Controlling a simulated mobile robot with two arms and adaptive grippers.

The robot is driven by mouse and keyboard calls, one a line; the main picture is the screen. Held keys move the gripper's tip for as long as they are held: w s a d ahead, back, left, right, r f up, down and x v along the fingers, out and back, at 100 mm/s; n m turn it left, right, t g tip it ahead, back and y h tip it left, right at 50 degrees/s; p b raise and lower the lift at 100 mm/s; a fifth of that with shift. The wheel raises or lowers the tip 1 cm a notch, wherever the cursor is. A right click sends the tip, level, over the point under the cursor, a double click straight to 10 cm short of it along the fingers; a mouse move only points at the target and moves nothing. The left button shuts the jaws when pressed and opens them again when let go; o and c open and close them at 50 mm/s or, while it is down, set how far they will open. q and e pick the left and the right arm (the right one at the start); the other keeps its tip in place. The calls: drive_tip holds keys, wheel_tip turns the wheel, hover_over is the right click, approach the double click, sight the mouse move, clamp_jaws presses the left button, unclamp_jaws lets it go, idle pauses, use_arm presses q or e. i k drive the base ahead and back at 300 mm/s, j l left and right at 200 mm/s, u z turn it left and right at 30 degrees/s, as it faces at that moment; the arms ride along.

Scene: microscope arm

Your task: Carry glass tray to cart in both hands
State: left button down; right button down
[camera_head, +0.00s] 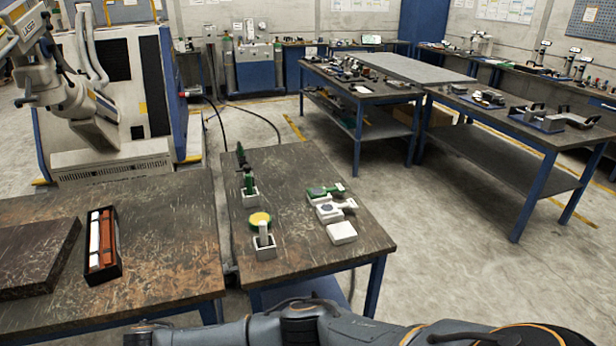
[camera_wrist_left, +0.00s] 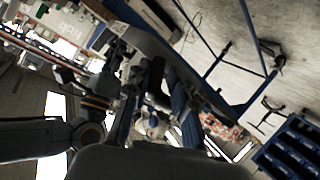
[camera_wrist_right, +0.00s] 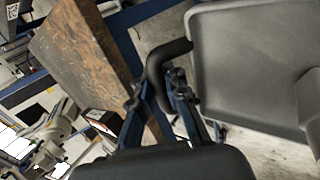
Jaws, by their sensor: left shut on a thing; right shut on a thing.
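The tray (camera_wrist_right: 255,55) is a grey, smooth panel with a raised rim and a dark bent handle (camera_wrist_right: 154,72) in the right wrist view. My right gripper (camera_wrist_right: 165,78) is shut on that handle. In the left wrist view the tray shows as a narrow grey edge (camera_wrist_left: 150,42), seen nearly side-on. My left gripper (camera_wrist_left: 137,62) is shut at a dark handle beside this edge; the exact contact is hard to see. The head view shows neither gripper nor the tray, only my arm along the bottom edge. I cannot pick out the cart for certain.
A dark bench (camera_head: 165,255) with a black box (camera_head: 103,245) stands at left. A smaller table (camera_head: 335,265) holds holders and small instruments. Long benches (camera_head: 365,95) stand behind. Open floor (camera_head: 450,240) lies at right. Blue drawers (camera_wrist_left: 290,150) show in the left wrist view.

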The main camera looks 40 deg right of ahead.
sight(306, 171)
drive_tip(key=l+z, duration=0.2)
drive_tip(key=z, duration=2.3)
drive_tip(key=i+z, duration=0.35)
drive_tip(key=i, duration=0.3)
drive_tip(key=i+z, duration=0.35)
drive_tip(key=i, duration=0.3)
drive_tip(key=i+u, duration=0.3)
drive_tip(key=i, duration=0.35)
drive_tip(key=i+l+u, duration=0.25)
drive_tip(key=i, duration=0.45)
drive_tip(key=i+j+u, duration=0.2)
drive_tip(key=i+u, duration=0.6)
drive_tip(key=i+l+u, duration=0.1)
drive_tip(key=i+u, duration=0.4)
drive_tip(key=i, duration=0.6)
drive_tip(key=i+l+u, duration=0.1)
drive_tip(key=i, duration=0.55)
drive_tip(key=i+u, duration=0.1)
drive_tip(key=u, duration=2.65)
